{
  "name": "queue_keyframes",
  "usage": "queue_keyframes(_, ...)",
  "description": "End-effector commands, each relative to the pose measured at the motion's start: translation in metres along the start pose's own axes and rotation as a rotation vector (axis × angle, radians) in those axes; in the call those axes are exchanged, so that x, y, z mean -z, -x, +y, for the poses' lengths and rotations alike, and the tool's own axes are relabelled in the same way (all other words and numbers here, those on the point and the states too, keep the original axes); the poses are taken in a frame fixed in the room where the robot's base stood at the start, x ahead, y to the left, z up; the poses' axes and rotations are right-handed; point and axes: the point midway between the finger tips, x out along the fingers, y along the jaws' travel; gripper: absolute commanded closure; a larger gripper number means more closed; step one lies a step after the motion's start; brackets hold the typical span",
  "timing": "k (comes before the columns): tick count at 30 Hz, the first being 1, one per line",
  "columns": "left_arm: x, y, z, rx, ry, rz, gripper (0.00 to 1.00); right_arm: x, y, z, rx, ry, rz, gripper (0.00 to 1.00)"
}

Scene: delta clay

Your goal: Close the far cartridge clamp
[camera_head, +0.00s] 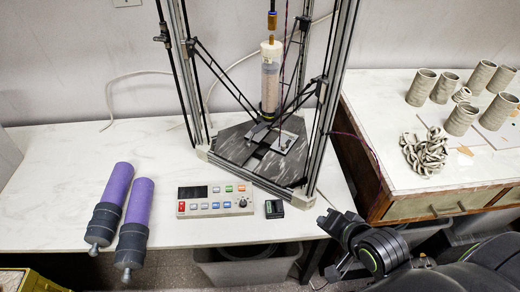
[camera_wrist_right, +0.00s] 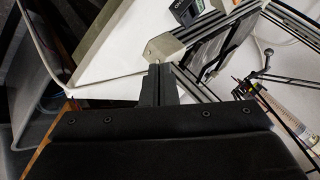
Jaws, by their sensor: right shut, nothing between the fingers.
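The clay cartridge (camera_head: 270,75) is a clear tube with pinkish-grey clay and a white top, upright inside the delta printer frame (camera_head: 183,75). Dark fittings (camera_head: 266,117) hold its lower end; I cannot make out a far clamp or its state. In the right wrist view the cartridge (camera_wrist_right: 292,98) shows at the right edge, tilted in the picture. My right gripper (camera_head: 328,222) is at the front right of the printer, apart from the cartridge. Its fingers (camera_wrist_right: 158,82) are shut and empty, near a printer frame corner. My left gripper is not in view.
Two purple cartridges (camera_head: 117,183) lie on the left of the white table (camera_head: 60,150). A button panel (camera_head: 215,200) and small black device (camera_head: 274,208) lie in front of the printer. Clay cylinders (camera_head: 421,88) stand on the right table. Printer posts and rods surround the cartridge.

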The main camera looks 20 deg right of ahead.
Motion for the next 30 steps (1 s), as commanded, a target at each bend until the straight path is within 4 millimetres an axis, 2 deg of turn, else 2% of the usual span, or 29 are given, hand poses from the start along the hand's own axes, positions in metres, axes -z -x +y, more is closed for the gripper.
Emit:
queue_keyframes(3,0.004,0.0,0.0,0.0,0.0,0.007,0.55,0.012,0.0,-0.029,0.131,-0.249,0.009,1.0)
queue_keyframes(9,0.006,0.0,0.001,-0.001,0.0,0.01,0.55,0.029,0.005,-0.073,0.337,-0.667,-0.053,1.0)
queue_keyframes(15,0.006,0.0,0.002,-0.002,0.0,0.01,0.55,0.041,0.012,-0.1,0.463,-0.947,-0.145,1.0)
queue_keyframes(23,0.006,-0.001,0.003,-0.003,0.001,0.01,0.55,0.045,0.009,-0.112,0.506,-1.055,-0.188,1.0)
queue_keyframes(30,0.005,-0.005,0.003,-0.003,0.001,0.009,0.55,0.049,-0.024,-0.13,0.507,-1.055,-0.188,1.0)
